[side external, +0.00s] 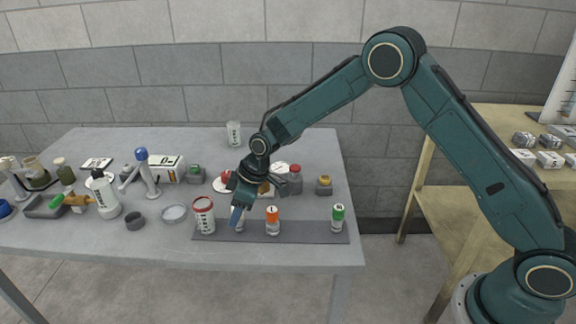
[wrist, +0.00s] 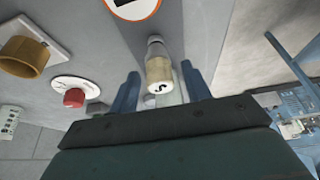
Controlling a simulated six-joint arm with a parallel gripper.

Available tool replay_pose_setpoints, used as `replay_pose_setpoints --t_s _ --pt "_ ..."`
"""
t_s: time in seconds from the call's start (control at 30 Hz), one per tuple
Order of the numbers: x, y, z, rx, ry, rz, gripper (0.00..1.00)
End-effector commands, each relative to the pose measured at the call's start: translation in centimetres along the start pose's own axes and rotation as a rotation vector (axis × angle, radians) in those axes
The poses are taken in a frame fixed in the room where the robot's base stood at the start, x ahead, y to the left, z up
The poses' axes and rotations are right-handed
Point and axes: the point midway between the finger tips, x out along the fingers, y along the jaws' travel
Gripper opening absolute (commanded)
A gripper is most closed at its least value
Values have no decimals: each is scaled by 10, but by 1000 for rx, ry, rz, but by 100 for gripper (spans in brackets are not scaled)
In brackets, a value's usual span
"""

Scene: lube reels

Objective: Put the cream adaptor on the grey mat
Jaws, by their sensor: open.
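The cream adaptor (wrist: 158,66) is a small cylinder with a pale cream end bearing a dark mark, seen between my fingers in the wrist view. In the side view it is mostly hidden behind my gripper (side external: 238,215) and appears to stand on the grey mat (side external: 305,237), toward its left part. My gripper is open and low over the mat, with one blue finger on each side of the adaptor. I see a gap beside the adaptor; I cannot tell whether either finger touches it.
Bottles, a grey dish (side external: 174,213) and other items crowd the table's left.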

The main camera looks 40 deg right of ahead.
Motion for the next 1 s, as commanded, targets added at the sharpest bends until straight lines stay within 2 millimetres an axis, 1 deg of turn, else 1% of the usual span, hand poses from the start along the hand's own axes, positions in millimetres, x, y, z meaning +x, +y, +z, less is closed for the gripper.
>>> replay_pose_setpoints --t_s 0.17,0.27,0.6,0.8,1.0 --pt "-14 0 0 0 1 0 48" --pt "-26 0 0 0 2 1 48" --pt "-78 1 0 0 2 3 48" --pt "-103 1 0 0 1 1 48" --pt "-116 0 0 0 0 1 48"
